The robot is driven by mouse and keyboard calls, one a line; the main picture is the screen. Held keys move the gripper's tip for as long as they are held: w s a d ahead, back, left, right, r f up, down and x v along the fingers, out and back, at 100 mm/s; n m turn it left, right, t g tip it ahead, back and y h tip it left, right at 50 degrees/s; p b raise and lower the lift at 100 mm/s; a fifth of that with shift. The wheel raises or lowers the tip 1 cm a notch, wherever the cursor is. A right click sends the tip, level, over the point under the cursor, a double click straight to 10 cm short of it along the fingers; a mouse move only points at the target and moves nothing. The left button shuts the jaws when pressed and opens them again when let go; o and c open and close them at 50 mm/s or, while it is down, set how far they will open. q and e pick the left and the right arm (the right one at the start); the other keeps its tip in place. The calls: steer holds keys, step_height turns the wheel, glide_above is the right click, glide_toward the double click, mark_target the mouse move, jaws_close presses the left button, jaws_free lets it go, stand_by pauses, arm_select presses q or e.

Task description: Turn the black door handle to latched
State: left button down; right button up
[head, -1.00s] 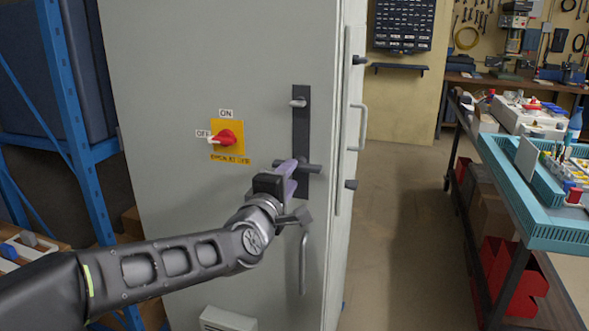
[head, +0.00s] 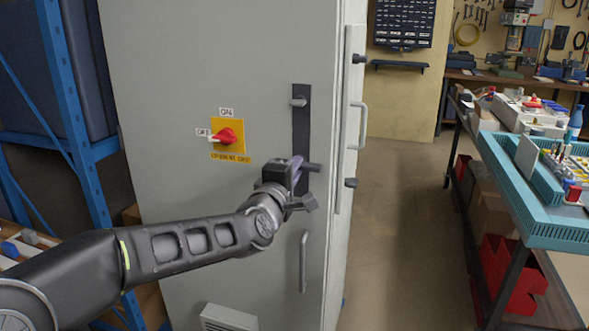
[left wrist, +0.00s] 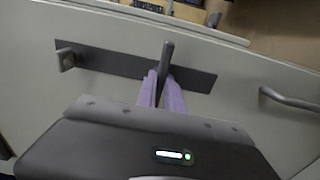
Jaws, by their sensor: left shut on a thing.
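The black door handle (head: 314,167) is mounted on a tall dark plate (head: 300,125) on the grey cabinet door. Its lever sticks out to the right across the plate, roughly level. My left gripper (head: 298,176) is at the lever, shut on it. In the left wrist view, the handle (left wrist: 167,57) stands up between the purple fingers of my left gripper (left wrist: 163,88) and crosses the dark plate (left wrist: 110,64). The inner part of the lever is hidden by the fingers. My right gripper is in neither view.
A lock knob (head: 298,102) sits higher on the plate. A grey pull handle (head: 303,262) is below, and a red switch (head: 224,136) is to the left. A blue rack (head: 80,120) stands left. A teal-topped cart (head: 530,235) stands right, with clear floor between.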

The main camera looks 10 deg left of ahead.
arm_select(q)
steer(key=shift+m, duration=0.4)
stand_by(0.4)
steer(key=m+p, duration=0.2)
steer(key=m, duration=1.5)
steer(key=shift+p, duration=0.35)
stand_by(0.3)
steer(key=c, duration=1.5)
jaws_free()
steer(key=shift+o, duration=0.2)
